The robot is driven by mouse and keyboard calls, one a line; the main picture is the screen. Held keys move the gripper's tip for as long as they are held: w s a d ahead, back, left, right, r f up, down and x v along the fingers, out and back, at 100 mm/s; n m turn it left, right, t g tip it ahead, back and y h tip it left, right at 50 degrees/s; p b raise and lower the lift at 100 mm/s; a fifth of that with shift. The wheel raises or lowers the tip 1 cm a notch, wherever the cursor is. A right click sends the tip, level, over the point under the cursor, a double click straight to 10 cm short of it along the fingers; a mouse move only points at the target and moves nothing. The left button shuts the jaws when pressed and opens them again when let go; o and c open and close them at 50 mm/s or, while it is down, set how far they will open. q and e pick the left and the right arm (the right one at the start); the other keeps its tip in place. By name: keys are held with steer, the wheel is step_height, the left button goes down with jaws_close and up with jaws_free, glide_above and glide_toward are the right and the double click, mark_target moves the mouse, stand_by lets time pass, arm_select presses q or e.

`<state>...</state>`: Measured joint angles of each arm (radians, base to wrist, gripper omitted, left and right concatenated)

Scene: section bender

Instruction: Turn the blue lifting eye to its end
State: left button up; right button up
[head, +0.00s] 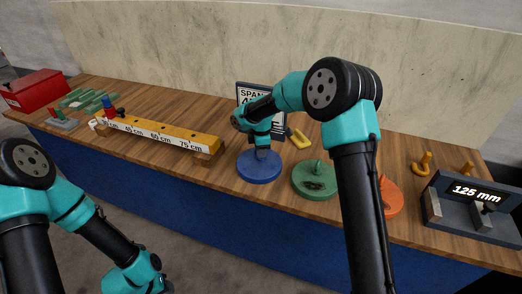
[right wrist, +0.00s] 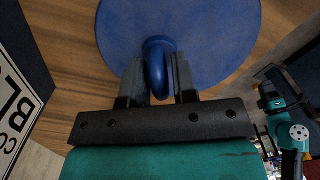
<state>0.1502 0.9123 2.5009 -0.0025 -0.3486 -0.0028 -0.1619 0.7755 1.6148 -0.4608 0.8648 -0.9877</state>
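The blue lifting eye stands on a round blue disc (head: 259,168) near the front of the bench. In the right wrist view the upright blue ring (right wrist: 158,75) rises from the blue disc (right wrist: 215,35). My right gripper (head: 262,150) points down over the disc. In the head view the gripper hides most of the ring. My left arm is at the lower left, and its fingers do not show.
A green disc (head: 315,181) and an orange one (head: 390,198) stand to the right. Yellow hooks (head: 422,165) and a block reading 125 mm (head: 475,207) are further right. A yellow scale bar (head: 160,133) lies left. A sign (head: 247,95) stands behind.

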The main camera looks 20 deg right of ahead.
jaws_close()
steer(key=shift+m, duration=3)
steer(key=shift+o, duration=1.4)
jaws_free()
step_height(320, 180, up, 17)
steer(key=shift+r, duration=0.2)
